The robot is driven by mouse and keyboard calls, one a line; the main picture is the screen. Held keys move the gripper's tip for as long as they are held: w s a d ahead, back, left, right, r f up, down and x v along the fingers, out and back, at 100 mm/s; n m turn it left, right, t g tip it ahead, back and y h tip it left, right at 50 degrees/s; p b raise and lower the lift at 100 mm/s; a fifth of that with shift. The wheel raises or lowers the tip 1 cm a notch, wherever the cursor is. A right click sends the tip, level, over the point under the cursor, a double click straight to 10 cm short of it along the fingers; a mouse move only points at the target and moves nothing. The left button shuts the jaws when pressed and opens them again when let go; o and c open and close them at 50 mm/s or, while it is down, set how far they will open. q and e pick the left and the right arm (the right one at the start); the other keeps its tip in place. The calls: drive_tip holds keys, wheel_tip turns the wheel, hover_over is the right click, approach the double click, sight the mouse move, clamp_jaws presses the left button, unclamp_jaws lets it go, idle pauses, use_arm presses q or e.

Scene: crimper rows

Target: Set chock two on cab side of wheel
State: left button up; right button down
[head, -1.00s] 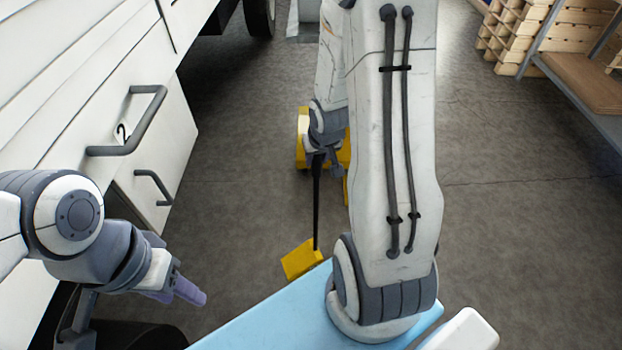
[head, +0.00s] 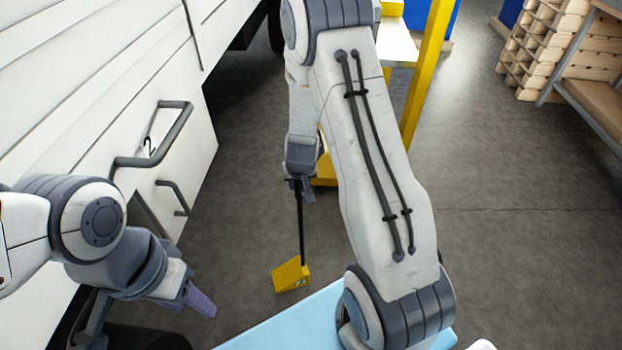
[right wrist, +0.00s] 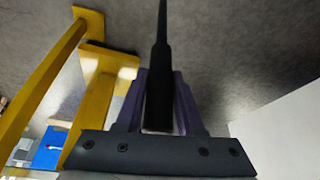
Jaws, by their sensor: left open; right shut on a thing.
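A yellow wedge chock (head: 291,274) hangs at the lower end of a thin black handle (head: 300,225) in the head view, close to or on the floor; I cannot tell which. My right gripper (head: 300,187) is shut on the top of that handle. In the right wrist view the handle (right wrist: 160,75) stands between the purple fingers (right wrist: 159,100); the chock is hidden there. My left gripper (head: 200,300) is open and empty, left of the chock. A dark, curved tyre (head: 135,338) shows partly at the bottom left, below my left arm.
The white truck side (head: 90,110) with a locker marked 2 and grey handles runs along the left. A yellow frame (head: 424,80) stands behind my right arm, also seen in the right wrist view (right wrist: 40,75). Wooden crates (head: 545,50) stand at the far right. The right floor is clear.

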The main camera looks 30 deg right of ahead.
sight(297, 193)
drive_tip(key=shift+w+a+f, duration=0.2)
drive_tip(key=shift+w, duration=0.15)
drive_tip(key=shift+f+b, duration=1)
drive_tip(key=shift+f, duration=1.1)
drive_tip(key=c, duration=0.5)
unclamp_jaws()
drive_tip(key=shift+s, duration=0.15)
